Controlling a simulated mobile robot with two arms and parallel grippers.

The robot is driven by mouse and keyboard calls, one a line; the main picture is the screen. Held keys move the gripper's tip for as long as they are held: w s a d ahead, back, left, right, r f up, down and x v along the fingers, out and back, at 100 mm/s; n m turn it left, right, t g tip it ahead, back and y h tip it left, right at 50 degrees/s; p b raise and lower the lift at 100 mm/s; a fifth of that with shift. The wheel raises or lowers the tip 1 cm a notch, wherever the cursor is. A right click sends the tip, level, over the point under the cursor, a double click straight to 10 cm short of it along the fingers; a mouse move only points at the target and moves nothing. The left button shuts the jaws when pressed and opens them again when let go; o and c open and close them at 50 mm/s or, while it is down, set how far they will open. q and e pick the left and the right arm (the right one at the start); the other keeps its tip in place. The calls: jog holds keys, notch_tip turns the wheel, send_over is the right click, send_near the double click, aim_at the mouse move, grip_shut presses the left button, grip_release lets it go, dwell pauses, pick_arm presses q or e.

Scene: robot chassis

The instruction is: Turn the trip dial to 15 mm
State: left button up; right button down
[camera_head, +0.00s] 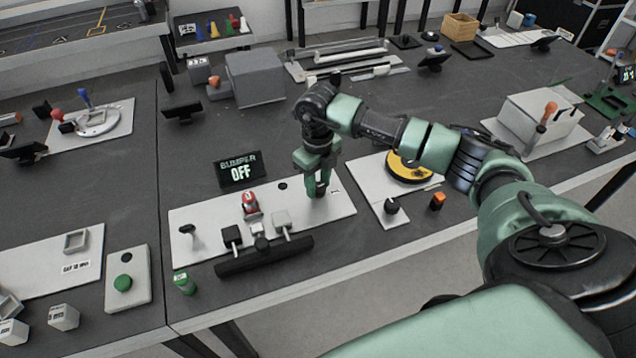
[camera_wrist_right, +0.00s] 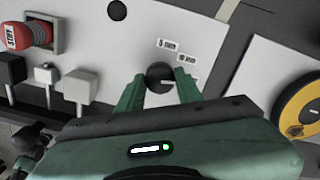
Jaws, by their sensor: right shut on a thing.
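The trip dial (camera_wrist_right: 160,75) is a dark round knob on a light grey panel (camera_head: 342,210). In the right wrist view it sits between the fingertips of my right gripper (camera_wrist_right: 160,88), which is shut on it. Small printed labels (camera_wrist_right: 186,59) with mm marks stand around the dial's upper right; their text is only partly legible. In the head view my right gripper (camera_head: 319,188) points down at the panel's right part and hides most of the dial. My left gripper is not in view.
A red stop button (camera_head: 249,203) and a black bumper bar (camera_head: 265,258) are to the left of my gripper. A yellow disc (camera_head: 408,167) lies to the right.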

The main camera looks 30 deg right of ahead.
aim_at(318, 186)
jog(key=shift+r+m, duration=0.1)
jog(key=shift+m, duration=1)
jog(key=c, duration=0.9)
grip_release()
jog(key=shift+c, duration=0.2)
notch_tip(318, 186, up, 8)
jog(key=shift+f+b, duration=0.1)
jog(key=shift+b, duration=0.5)
jog(key=shift+f, duration=0.1)
